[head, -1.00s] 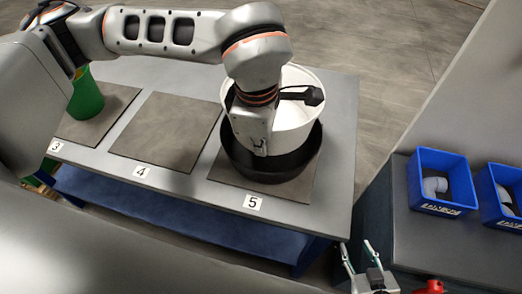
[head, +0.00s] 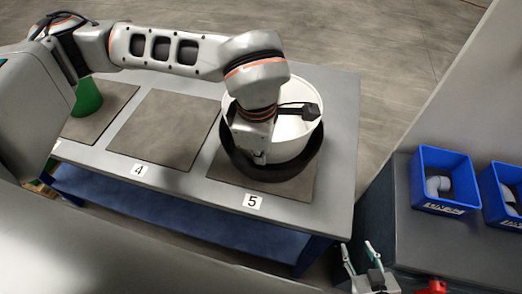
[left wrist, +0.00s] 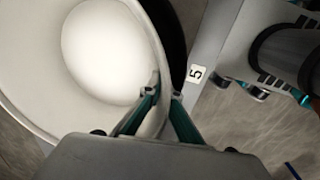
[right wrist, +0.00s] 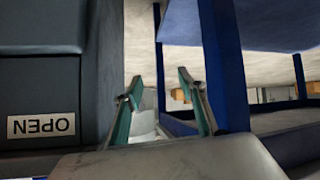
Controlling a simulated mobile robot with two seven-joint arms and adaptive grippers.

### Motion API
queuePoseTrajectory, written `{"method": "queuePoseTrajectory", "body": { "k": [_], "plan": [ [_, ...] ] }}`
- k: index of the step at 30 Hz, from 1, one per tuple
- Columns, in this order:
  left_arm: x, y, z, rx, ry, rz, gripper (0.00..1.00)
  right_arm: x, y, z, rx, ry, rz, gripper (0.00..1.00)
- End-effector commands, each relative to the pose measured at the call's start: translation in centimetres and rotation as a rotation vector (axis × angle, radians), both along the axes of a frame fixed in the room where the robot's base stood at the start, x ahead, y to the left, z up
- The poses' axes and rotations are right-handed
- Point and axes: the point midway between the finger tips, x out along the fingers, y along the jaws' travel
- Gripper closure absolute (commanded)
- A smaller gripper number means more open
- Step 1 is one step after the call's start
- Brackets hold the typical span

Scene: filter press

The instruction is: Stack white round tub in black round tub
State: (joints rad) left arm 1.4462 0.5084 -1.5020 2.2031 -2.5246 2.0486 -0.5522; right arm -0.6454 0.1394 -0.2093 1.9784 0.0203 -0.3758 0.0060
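The white round tub (head: 290,134) is inside the black round tub (head: 272,172), its rim standing above the black rim. The black tub stands on the grey mat at label 5. My left gripper (left wrist: 162,93) is shut on the white tub's rim, one finger on each side of the wall. In the head view my left wrist hides part of both tubs, and I cannot see whether the white tub rests on the black tub's bottom. The white tub (left wrist: 45,108) fills the left of the left wrist view. My right gripper (head: 368,262) is open and empty, low beside the table.
The grey table (head: 338,140) has an empty mat (head: 165,130) at label 4. A green container (head: 87,97) stands on the mat further left. On the right, a grey surface holds two blue bins (head: 445,210) with grey pieces inside. A red object (head: 432,287) shows below them.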

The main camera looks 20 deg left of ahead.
Motion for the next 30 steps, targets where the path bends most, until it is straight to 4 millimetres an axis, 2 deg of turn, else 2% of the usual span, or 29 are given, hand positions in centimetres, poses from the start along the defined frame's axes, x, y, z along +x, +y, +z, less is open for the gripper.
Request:
{"method": "queuePoseTrajectory", "body": {
  "k": [1,3,13,17,19,30],
  "plan": [
    [0.0,0.0,0.1,0.000,-0.001,0.000,0.96,0.1,0.0,0.1,-0.001,-0.001,0.000,0.60],
    [0.0,0.0,0.1,0.000,-0.001,0.000,0.79,0.1,0.0,0.1,-0.001,-0.001,0.000,0.60],
    [0.0,0.0,0.1,0.000,0.000,0.000,0.79,0.2,-0.1,0.2,-0.001,-0.004,-0.001,0.60],
    [0.0,0.0,0.9,0.000,-0.001,0.000,0.79,0.3,0.0,0.9,0.003,-0.009,-0.001,0.60],
    [0.0,0.0,1.8,-0.001,-0.003,-0.001,0.79,0.5,0.0,1.6,0.007,-0.013,-0.003,0.60],
    [-1.0,-0.1,9.2,0.000,-0.007,-0.002,0.79,-0.3,0.2,0.3,0.008,0.009,0.000,0.60]
  ]
}}
